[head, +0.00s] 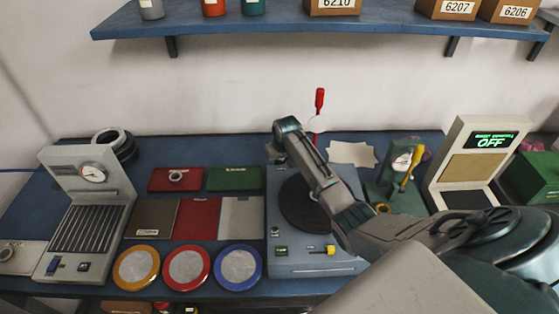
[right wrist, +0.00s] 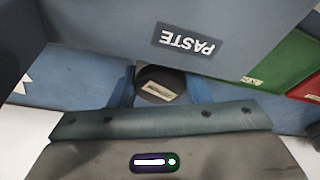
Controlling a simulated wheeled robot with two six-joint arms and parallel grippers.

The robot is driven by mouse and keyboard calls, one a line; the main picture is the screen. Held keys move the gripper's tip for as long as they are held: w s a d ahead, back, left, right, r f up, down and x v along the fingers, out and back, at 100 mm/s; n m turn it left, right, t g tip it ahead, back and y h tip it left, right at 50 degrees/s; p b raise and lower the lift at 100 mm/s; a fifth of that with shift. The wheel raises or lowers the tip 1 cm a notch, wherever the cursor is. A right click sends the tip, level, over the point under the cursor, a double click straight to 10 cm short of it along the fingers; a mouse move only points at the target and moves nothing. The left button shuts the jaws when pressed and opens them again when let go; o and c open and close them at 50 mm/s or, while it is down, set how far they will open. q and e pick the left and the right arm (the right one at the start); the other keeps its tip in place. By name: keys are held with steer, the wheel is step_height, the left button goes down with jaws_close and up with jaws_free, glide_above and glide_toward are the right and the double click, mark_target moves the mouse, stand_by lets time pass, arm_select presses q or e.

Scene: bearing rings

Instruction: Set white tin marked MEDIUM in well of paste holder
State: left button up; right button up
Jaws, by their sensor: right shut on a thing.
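My right gripper (right wrist: 160,92) has its two blue fingers closed on a small round tin (right wrist: 158,84) with a dark top and a pale label. The label's words are too small to read, and the tin's side is hidden. Just ahead of it in the right wrist view, a blue-grey block marked PASTE (right wrist: 184,40) shows upside down, close to the camera. I cannot see the holder's well. In the head view, my right arm reaches to the back of the bench, and its fingers and the tin are hidden behind it. My left gripper is not in view.
A blue-grey machine with a dark disc (head: 300,205) stands under my right arm. A green tray (head: 234,179) and a red tray (head: 163,181) lie to its left. A red upright rod (head: 319,100) stands behind my wrist, and a gauge stand (head: 385,190) is right of it.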

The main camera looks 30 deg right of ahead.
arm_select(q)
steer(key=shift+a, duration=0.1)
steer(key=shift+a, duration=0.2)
arm_select(e)
steer(key=o, duration=1.1)
steer(key=shift+f, duration=0.15)
steer(key=shift+c, duration=0.2)
arm_select(q)
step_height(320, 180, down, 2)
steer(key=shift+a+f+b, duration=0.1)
steer(key=shift+b, duration=1.05)
arm_select(e)
steer(key=v, duration=1.2)
steer(key=shift+w+d, duration=0.1)
